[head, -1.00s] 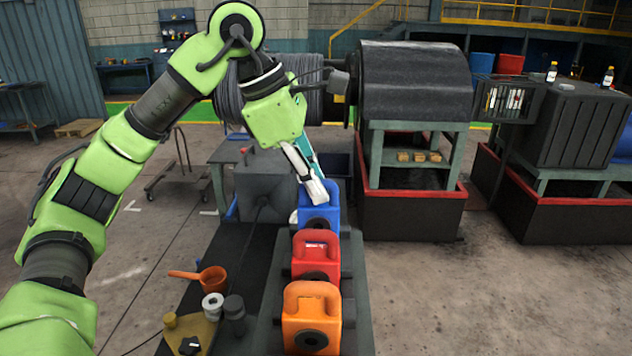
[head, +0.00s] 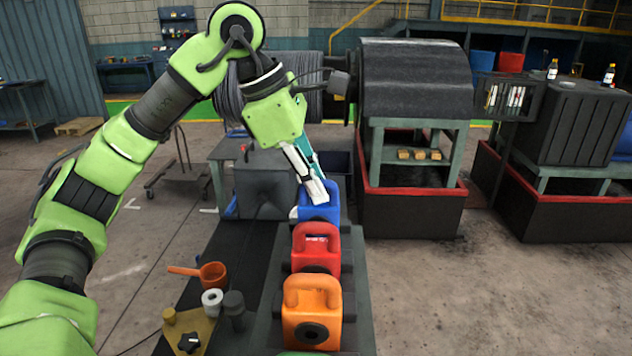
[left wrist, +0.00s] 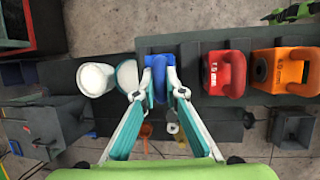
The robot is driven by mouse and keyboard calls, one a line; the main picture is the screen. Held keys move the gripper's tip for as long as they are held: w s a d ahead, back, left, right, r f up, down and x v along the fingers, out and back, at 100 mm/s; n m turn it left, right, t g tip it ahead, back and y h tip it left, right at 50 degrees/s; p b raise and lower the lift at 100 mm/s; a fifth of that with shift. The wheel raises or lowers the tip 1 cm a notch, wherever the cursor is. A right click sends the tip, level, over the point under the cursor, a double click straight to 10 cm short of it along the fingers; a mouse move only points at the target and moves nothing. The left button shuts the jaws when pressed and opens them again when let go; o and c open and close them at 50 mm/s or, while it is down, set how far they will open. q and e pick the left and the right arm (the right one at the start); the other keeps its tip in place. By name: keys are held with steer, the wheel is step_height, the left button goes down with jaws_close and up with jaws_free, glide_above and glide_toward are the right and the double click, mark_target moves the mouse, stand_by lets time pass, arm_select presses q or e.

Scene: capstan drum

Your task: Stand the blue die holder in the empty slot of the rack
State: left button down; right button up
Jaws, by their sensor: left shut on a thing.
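The blue die holder (head: 318,208) is at the far end of the row on the dark rack (head: 350,262). My left gripper (head: 318,192) is shut on its upper part from above. In the left wrist view the blue die holder (left wrist: 159,72) sits between the two fingertips (left wrist: 160,92), beside the bare dark rack (left wrist: 190,65). The red die holder (head: 315,250) hides its lower part in the head view, so I cannot tell whether it rests in the slot. My right gripper is out of view.
A grey box (head: 262,183) stands behind. A white round container (left wrist: 95,78) is close left of the gripper in the wrist view.

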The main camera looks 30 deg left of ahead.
arm_select(q)
steer(key=shift+f+b, duration=0.4)
steer(key=shift+f, duration=0.1)
steer(key=c, duration=2)
jaws_free()
steer(key=shift+c, duration=0.2)
steer(key=shift+s, duration=0.1)
steer(key=o, duration=0.5)
steer(key=shift+f, duration=0.1)
steer(key=shift+r+p, duration=2.65)
steer(key=shift+r, duration=0.45)
